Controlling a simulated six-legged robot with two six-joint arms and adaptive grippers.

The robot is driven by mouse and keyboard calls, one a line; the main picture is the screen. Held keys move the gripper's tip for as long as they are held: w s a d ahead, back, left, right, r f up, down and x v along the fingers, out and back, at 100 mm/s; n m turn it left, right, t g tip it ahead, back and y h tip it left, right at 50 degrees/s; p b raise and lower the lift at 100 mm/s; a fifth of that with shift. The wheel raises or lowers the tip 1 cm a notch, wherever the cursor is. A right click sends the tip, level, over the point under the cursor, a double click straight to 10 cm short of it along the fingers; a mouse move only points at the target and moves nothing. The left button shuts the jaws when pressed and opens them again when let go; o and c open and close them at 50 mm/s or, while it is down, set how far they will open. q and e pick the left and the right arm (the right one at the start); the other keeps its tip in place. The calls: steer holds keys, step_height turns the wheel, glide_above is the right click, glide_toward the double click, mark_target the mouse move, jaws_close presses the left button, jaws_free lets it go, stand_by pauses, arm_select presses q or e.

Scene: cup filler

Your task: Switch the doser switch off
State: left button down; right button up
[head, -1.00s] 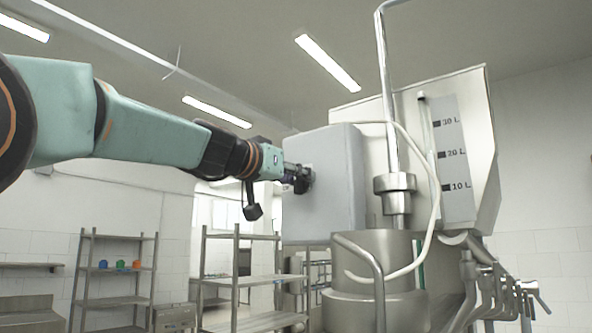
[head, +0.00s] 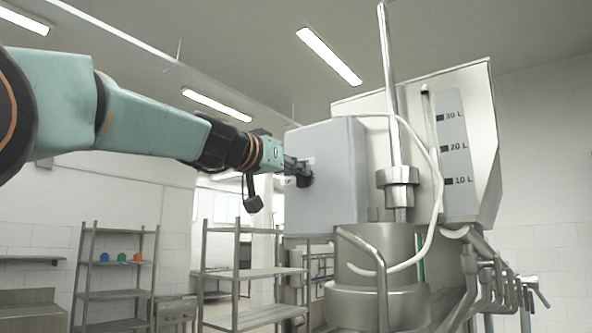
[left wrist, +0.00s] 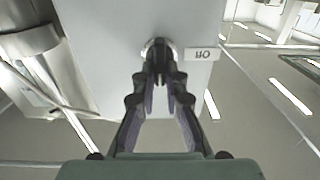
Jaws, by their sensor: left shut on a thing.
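The doser is the large machine on the right, with a grey control box (head: 335,190) on its left side. The doser switch (left wrist: 158,48) is a round knob with a metal rim on the box face, mostly hidden by my fingers. A white label (left wrist: 202,55) beside it reads "Off", upside down in the left wrist view. My left gripper (left wrist: 159,72) has its fingertips closed together on the switch. In the head view my left gripper (head: 300,174) touches the left face of the box. My right gripper is not in view.
A hopper (head: 470,150) with a litre scale stands behind the box. A white hose (head: 437,190) and a steel pipe (head: 390,90) run beside it. Metal shelves (head: 118,262) stand at the back left.

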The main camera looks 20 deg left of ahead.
arm_select(q)
steer(key=shift+w+f+n, duration=0.1)
steer(key=shift+f+n, duration=0.2)
steer(key=shift+w+a+f+n, duration=0.1)
steer(key=shift+a+f+n, duration=0.15)
steer(key=shift+n, duration=2.6)
steer(key=shift+w+a+f+n, duration=0.1)
steer(key=shift+f+n, duration=0.1)
steer(key=shift+n, duration=2.7)
steer(key=shift+a+f+n, duration=0.2)
steer(key=shift+f+n, duration=0.05)
steer(key=shift+n, duration=2.6)
steer(key=c, duration=1.4)
jaws_free()
steer(key=shift+s+r, duration=0.15)
steer(key=shift+c, duration=0.2)
steer(key=shift+o, duration=0.2)
steer(key=shift+r, duration=0.1)
